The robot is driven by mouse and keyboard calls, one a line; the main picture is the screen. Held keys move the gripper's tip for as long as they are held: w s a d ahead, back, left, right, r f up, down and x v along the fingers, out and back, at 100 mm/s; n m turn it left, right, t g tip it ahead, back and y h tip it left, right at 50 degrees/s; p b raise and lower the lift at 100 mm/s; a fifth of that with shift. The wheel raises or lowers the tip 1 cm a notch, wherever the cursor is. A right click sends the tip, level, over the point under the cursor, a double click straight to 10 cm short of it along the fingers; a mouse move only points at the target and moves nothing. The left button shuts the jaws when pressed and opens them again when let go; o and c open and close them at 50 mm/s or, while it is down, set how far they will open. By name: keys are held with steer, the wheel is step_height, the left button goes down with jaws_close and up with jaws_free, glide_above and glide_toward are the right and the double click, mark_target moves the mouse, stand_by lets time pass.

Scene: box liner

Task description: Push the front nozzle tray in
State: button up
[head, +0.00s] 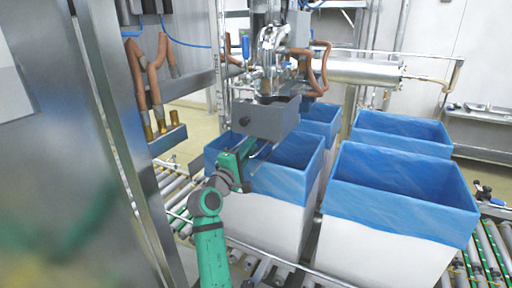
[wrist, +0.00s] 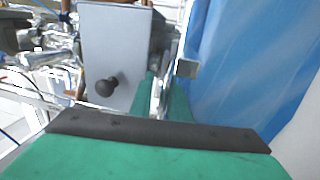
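The front nozzle tray (head: 266,120) is a grey metal box with a dark round knob on its front face. It hangs below the filling nozzle machinery, above the near blue-lined box. In the wrist view the tray's flat grey face (wrist: 112,45) and its black knob (wrist: 106,87) are close, left of centre. My green gripper (head: 258,156) is just below and in front of the tray, over the rim of that box. In the wrist view my gripper (wrist: 170,82) is right of the knob and looks apart from it. Its fingers are partly hidden, so their opening is unclear.
The near blue-lined white box (head: 275,205) stands under my gripper, with another lined box (head: 400,205) to its right. The blue liner (wrist: 240,60) fills the wrist view's right side. A steel column (head: 105,130) stands left. Roller conveyors (head: 490,240) run below.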

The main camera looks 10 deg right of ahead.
steer(key=shift+r, duration=0.25)
steer(key=v, duration=1.1)
steer(key=shift+f, duration=0.15)
steer(key=shift+d+f, duration=0.1)
